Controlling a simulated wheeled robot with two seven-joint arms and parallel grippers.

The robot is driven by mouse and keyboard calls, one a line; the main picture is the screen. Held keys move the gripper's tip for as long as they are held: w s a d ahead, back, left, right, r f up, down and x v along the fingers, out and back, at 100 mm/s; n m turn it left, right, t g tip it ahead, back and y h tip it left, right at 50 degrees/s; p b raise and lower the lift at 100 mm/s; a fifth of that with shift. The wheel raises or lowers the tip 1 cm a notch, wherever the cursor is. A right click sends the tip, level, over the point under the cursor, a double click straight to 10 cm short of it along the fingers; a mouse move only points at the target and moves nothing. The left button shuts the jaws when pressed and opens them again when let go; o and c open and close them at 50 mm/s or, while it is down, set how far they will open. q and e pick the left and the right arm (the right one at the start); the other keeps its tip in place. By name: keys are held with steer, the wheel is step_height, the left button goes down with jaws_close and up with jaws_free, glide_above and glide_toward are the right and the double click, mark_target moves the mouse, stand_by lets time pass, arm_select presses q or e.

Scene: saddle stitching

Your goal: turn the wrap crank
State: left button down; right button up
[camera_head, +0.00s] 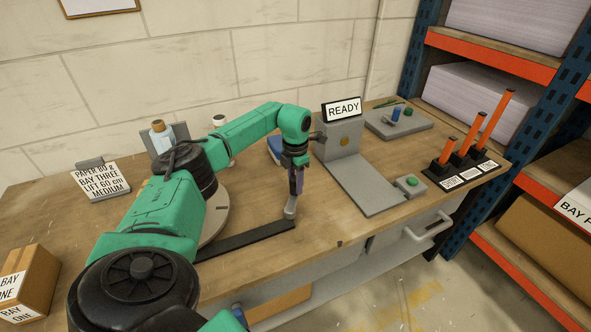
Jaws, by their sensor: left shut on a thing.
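The wrap crank looks to be the long black bar (245,240) lying low over the bench, running from beside a round pale turntable (217,222) to an upright grey handle (290,209) at its right end. My left gripper (294,190) points down over that end and is shut on the upright handle. Its fingers hide the upper part of the handle. The bar's left end is hidden behind my left arm. My right gripper is not in view.
A grey machine with a READY sign (342,109) and a green button (412,181) stands right of the gripper. Orange levers (473,133) rise farther right. A cardboard box (30,278) sits at the left. Loaded shelves with orange beams (490,57) stand at the right.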

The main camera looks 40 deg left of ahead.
arm_select(q)
steer(key=shift+w+d+r+m, duration=0.15)
steer(key=shift+d+m, duration=0.25)
steer(key=shift+m, duration=0.35)
steer(key=shift+w+d+f+m, duration=0.15)
steer(key=shift+d+m, duration=0.25)
steer(key=shift+m, duration=0.3)
steer(key=shift+w+d+r+m, duration=0.15)
steer(key=shift+d+m, duration=0.25)
steer(key=shift+m, duration=0.35)
steer(key=c, duration=0.5)
jaws_free()
step_height(320, 180, up, 14)
steer(key=b, duration=0.1)
steer(key=shift+r, duration=0.2)
